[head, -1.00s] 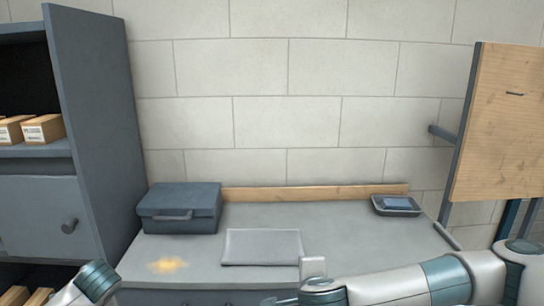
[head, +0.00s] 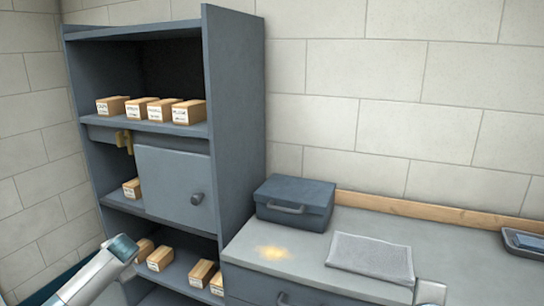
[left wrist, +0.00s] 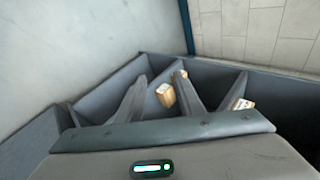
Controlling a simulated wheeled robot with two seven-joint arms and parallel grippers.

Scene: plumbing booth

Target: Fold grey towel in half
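The grey towel (head: 370,258) lies flat on the grey worktop (head: 330,217), right of a yellowish stain. It looks like one smooth rectangle; I cannot tell whether it has more than one layer. My left gripper (left wrist: 160,75) is open and empty in the left wrist view, its two fingers apart in front of shelving with boxes. In the head view my left arm comes in at lower left, well away from the towel. A pale part of my right arm shows at the towel's near right corner; its fingers are out of view.
A dark grey case (head: 294,203) stands on the worktop behind the yellow stain (head: 272,253). A shelf cabinet (head: 236,120) with several small cartons stands at left. A dark tray (head: 526,243) lies at far right. The worktop between towel and tray is clear.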

